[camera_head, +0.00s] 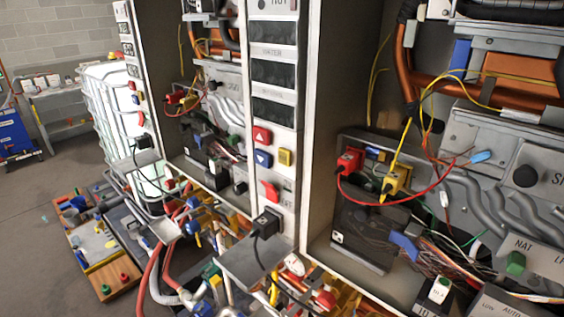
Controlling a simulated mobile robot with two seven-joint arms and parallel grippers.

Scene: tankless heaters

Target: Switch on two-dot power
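Neither of my grippers shows in the head view. Tall open heater cabinets stand in a row. The middle control panel (271,100) carries dark displays, a red up button (262,136), a blue down button (264,158), a yellow button (285,157) and a red switch (269,191). A black plug (265,223) sits in the panel below the red switch. A farther panel at left (128,50) has similar small controls, including a red one (141,118). Dot markings are too small to tell, so I cannot say which unit is two-dot, nor read the switch positions.
Red and yellow connectors (349,161) with loose wires fill the right cabinet. A small metal shelf (247,262) juts out below the middle panel. Pipes and valves crowd the floor beneath. A parts board (105,247) lies at lower left. Open floor (38,200) is at far left.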

